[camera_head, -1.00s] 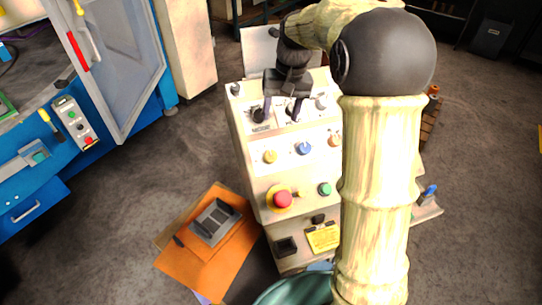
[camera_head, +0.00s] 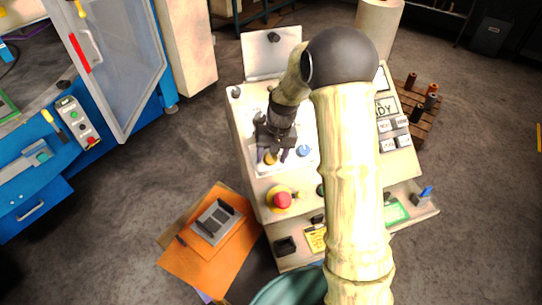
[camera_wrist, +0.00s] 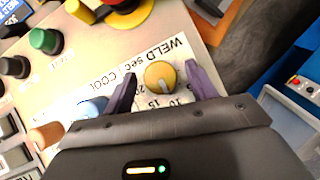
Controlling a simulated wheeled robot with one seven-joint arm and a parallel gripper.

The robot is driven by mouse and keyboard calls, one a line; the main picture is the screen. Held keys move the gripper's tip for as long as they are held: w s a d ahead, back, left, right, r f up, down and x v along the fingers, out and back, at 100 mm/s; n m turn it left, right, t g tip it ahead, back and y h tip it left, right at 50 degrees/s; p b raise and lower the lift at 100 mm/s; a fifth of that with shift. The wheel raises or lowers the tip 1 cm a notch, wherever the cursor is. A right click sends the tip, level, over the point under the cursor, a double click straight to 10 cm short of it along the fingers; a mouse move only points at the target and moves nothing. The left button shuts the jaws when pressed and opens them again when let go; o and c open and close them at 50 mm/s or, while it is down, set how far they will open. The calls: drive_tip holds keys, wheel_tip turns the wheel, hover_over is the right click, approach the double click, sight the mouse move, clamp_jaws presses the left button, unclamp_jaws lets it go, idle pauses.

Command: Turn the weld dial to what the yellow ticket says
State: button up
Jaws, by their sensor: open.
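The weld dial is a yellow knob (camera_wrist: 160,76) on the machine's sloped panel, beside the printed words "WELD sec". Its pale pointer line faces down in the wrist view, toward printed numbers that look like 10 and 15. My gripper (camera_wrist: 161,72) is open, with one purple finger on each side of the knob and gaps showing. In the head view my gripper (camera_head: 273,156) is over the panel's left part, partly covering the yellow knob. The yellow ticket (camera_head: 315,240) is on the machine's lower front, partly behind my arm; its writing is too small to read.
A blue knob (camera_wrist: 91,107) labelled "COOL" is close by. A red emergency button (camera_head: 283,200) on a yellow base and a green button (camera_wrist: 45,40) are near too. An orange sheet with a grey part (camera_head: 216,221) lies on the left.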

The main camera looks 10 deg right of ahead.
drive_tip(key=shift+a+f, duration=0.1)
drive_tip(key=shift+f, duration=0.65)
drive_tip(key=c, duration=1)
drive_tip(key=n+h+b, duration=0.1)
drive_tip(key=n+h, duration=0.1)
drive_tip(key=n, duration=0.1)
drive_tip(key=shift+n+h, duration=0.3)
drive_tip(key=shift+n, duration=0.1)
drive_tip(key=n+t+h+b, duration=0.1)
drive_tip(key=n+h, duration=0.1)
drive_tip(key=n, duration=0.1)
drive_tip(key=shift+b, duration=0.4)
drive_tip(key=shift+n, duration=0.3)
